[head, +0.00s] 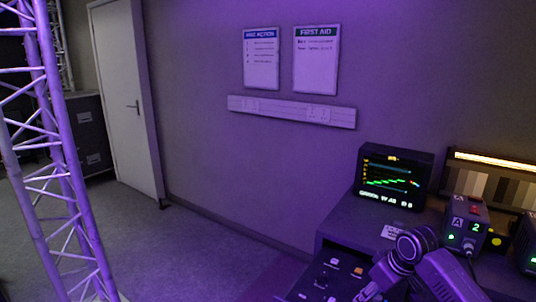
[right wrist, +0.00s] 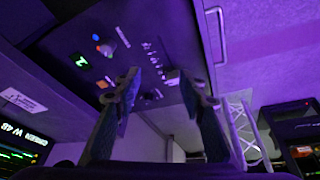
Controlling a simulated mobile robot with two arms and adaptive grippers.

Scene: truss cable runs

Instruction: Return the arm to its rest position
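My right arm (head: 425,265) shows at the lower right of the head view, in front of the desk (head: 345,225). In the right wrist view my right gripper (right wrist: 161,82) has its two fingers apart, with nothing between them. Beyond the fingers is a dark panel (right wrist: 110,30) with small coloured knobs and a green-lit digit. The fingers appear apart from it, but the exact distance cannot be told. My left gripper is in neither view.
A monitor with green traces (head: 393,180) and a small box marked 2 (head: 466,222) stand on the desk close to my right arm. A lattice truss (head: 62,160) rises at the left. A white door (head: 125,100) is behind it. The floor between (head: 190,255) is clear.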

